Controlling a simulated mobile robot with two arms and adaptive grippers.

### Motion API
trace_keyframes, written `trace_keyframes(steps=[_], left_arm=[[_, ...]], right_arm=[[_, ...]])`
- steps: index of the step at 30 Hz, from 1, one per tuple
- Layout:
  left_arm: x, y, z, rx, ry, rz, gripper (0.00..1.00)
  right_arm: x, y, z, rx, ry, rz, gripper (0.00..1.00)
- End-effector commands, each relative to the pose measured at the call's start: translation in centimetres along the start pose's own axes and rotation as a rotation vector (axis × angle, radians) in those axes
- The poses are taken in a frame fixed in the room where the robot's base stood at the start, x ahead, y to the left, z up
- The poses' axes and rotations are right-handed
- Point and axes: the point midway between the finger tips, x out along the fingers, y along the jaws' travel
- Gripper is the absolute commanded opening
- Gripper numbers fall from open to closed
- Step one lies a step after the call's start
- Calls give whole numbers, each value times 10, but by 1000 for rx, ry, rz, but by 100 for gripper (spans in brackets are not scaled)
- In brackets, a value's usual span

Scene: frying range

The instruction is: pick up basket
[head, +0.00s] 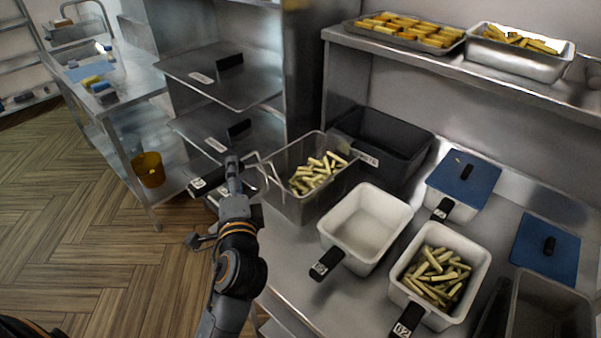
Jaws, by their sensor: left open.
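The wire basket (293,207) holds several pale fries and stands at the left end of the steel counter. Its handle reaches out to the left and ends in a black grip with a white label (198,184). My left gripper (233,163) is open at the handle, between the labelled grip and the basket. It overlaps the handle in the picture; I cannot tell whether the fingers touch it or surround it. My right gripper is not in view.
A dark empty bin (405,147) is behind the basket. An empty white container (365,222) and a white container of fries (477,248) stand to the right, near blue lids (545,250). A steel shelf (400,58) holds trays above. Shelving (225,85) is at left.

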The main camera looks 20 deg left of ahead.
Motion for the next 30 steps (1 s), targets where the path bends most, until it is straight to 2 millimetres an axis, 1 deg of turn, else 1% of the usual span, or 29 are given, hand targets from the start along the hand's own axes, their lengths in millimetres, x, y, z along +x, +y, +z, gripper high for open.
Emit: trace_keyframes(steps=[1,5,8,12,16,20,25,26,27,29,30], left_arm=[[6,-2,0,1,-1,-1,49],[14,-1,0,-1,-1,0,49],[22,-1,0,0,-2,2,49],[43,-2,-2,0,-1,1,49],[60,0,-2,-1,-2,0,49],[66,2,-3,-2,-1,2,49],[66,3,-2,-3,-1,2,49],[66,3,-2,-3,-1,2,47],[66,3,-2,-3,-1,2,39],[66,3,-2,-2,-1,2,27],[66,3,-2,-2,-1,2,18]], right_arm=[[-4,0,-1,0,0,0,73],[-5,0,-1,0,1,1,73],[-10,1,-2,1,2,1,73],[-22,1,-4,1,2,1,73],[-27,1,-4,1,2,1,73],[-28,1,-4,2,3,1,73],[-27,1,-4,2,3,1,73],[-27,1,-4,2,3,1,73],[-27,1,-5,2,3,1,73],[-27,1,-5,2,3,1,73],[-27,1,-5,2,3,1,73]])
